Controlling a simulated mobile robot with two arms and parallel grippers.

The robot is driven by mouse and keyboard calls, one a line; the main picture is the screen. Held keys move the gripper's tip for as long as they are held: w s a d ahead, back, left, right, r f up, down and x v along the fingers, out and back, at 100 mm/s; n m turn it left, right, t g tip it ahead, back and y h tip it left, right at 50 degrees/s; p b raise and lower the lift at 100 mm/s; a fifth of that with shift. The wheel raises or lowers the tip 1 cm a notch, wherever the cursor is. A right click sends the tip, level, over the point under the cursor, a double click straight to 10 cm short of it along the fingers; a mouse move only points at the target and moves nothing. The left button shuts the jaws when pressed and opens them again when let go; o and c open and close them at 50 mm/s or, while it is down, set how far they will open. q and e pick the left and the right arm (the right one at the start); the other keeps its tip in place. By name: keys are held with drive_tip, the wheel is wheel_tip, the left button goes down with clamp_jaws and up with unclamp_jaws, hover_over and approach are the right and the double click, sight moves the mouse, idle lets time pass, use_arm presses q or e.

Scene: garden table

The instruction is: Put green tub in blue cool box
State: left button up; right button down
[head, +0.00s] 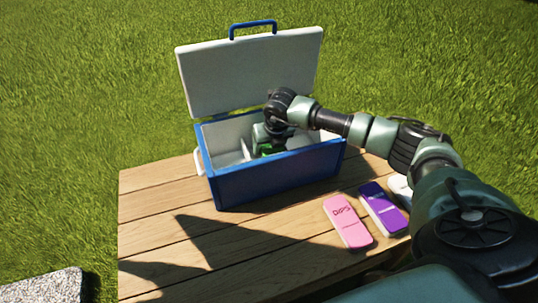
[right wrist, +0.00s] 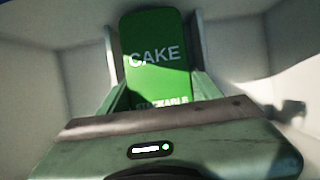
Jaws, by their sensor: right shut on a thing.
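The blue cool box (head: 280,182) stands on the wooden table with its white lid raised at the back. My right gripper (head: 267,146) reaches down inside it. The green tub (head: 267,151) is mostly hidden by the gripper and the box's front wall in the head view. In the right wrist view the green tub (right wrist: 156,58) carries the word CAKE and sits between the two fingers, which are shut on it. White inner walls surround it. Whether the tub touches the box floor cannot be told. My left gripper is not in view.
A pink tub (head: 347,222) marked DIPS and a purple tub (head: 382,208) lie right of the box on the table (head: 160,235). A white object (head: 399,188) is partly hidden behind my right arm. The table's left part is clear.

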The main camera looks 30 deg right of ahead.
wheel_tip(320, 180, down, 3)
drive_tip(key=shift+f, duration=0.2)
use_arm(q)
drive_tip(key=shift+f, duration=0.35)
use_arm(e)
drive_tip(key=c, duration=0.6)
unclamp_jaws()
drive_tip(key=p+v, duration=0.1)
drive_tip(key=v, duration=0.4)
drive_tip(key=shift+r, duration=0.1)
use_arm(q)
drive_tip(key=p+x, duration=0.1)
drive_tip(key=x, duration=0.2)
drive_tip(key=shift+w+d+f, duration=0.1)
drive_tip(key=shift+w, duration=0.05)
use_arm(e)
drive_tip(key=v, duration=0.6)
drive_tip(key=shift+s+r, duration=0.3)
drive_tip(key=shift+r, duration=0.05)
